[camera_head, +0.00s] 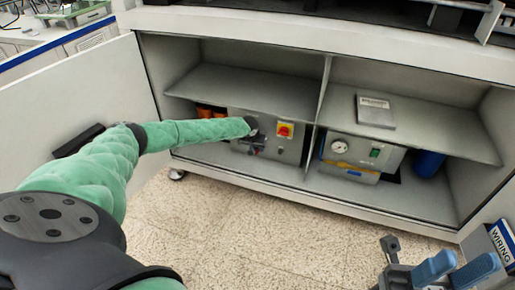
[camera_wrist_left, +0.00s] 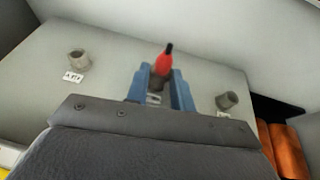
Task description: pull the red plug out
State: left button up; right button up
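The red plug (camera_wrist_left: 164,62) has a black tip and stands out of a grey socket on the grey panel (camera_wrist_left: 115,52) in the left wrist view. My left gripper (camera_wrist_left: 163,76) has one blue finger on each side of the plug. The fingers are close to it, but I cannot tell whether they touch it. In the head view my left arm reaches into the left bay of the cabinet, to the control box (camera_head: 289,152); the plug cannot be made out there. My right gripper (camera_head: 456,268) is at the bottom right, empty, its blue fingers apart.
Two bare grey sockets, one left (camera_wrist_left: 78,60) and one right (camera_wrist_left: 228,100), flank the plug. A red-and-yellow switch (camera_head: 285,130) is on the box. A divider (camera_head: 319,105) separates it from a gauge unit (camera_head: 362,153). A shelf (camera_head: 255,88) hangs above. Orange items (camera_wrist_left: 285,150) lie beside the box.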

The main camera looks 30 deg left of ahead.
pick_arm(q)
jog(key=shift+o, duration=1.3)
grip_shut()
jog(key=shift+s+d+p, duration=0.15)
jog(key=shift+s+p, duration=0.55)
jog(key=shift+p, duration=0.1)
jog(key=shift+s+d+p, duration=0.15)
jog(key=shift+s+p, duration=0.5)
jog(key=shift+p, duration=0.1)
jog(key=shift+s+d+p, duration=0.25)
jog(key=shift+s+p, duration=0.6)
jog(key=shift+p, duration=0.3)
jog(key=shift+s+d+p, duration=0.2)
jog(key=shift+s+p, duration=0.65)
jog(key=shift+p, duration=0.25)
